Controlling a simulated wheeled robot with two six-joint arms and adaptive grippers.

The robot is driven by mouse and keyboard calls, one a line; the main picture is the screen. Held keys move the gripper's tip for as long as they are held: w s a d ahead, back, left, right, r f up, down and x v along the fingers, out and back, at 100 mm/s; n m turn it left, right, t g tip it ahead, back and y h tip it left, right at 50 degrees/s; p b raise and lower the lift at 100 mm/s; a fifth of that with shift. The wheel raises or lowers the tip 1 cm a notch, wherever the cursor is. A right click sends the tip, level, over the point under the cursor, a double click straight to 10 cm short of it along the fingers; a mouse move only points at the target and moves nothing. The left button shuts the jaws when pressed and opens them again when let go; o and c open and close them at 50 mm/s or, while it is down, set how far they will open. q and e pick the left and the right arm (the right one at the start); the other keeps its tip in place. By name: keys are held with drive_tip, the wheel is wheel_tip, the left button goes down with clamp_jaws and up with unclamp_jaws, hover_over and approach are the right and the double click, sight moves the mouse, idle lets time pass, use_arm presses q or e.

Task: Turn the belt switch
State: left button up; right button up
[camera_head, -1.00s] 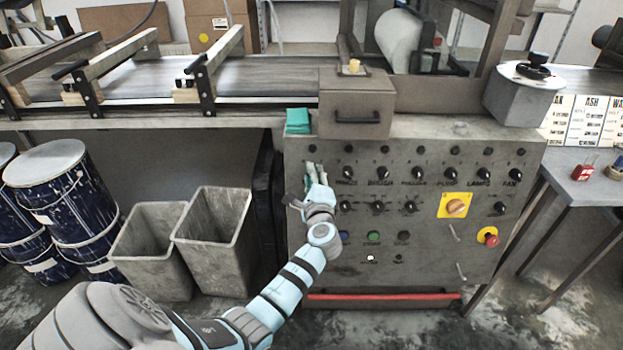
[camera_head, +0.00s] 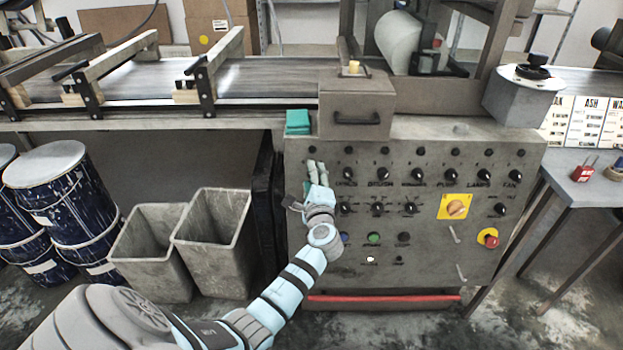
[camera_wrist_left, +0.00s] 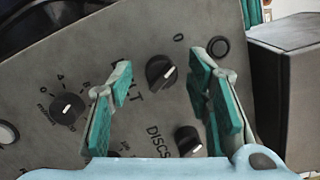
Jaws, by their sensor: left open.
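The belt switch (camera_wrist_left: 161,72) is a round black knob with a white pointer line, seen in the left wrist view. Its label is partly covered by a finger, with "LT" readable. My left gripper (camera_head: 317,164) is open at the upper left of the grey control panel (camera_head: 400,235). In the left wrist view its green-padded fingers (camera_wrist_left: 162,78) stand on either side of the knob, with nothing held. I cannot tell how far the fingertips are from the panel face. In the head view the gripper hides the belt switch. My right gripper is not in view.
A "DISCS" knob (camera_wrist_left: 188,140) sits close to the right finger. The panel also carries a yellow-plated rotary switch (camera_head: 456,206) and a red emergency button (camera_head: 491,240).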

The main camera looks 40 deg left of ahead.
use_arm(q)
drive_tip(key=v, duration=1.2)
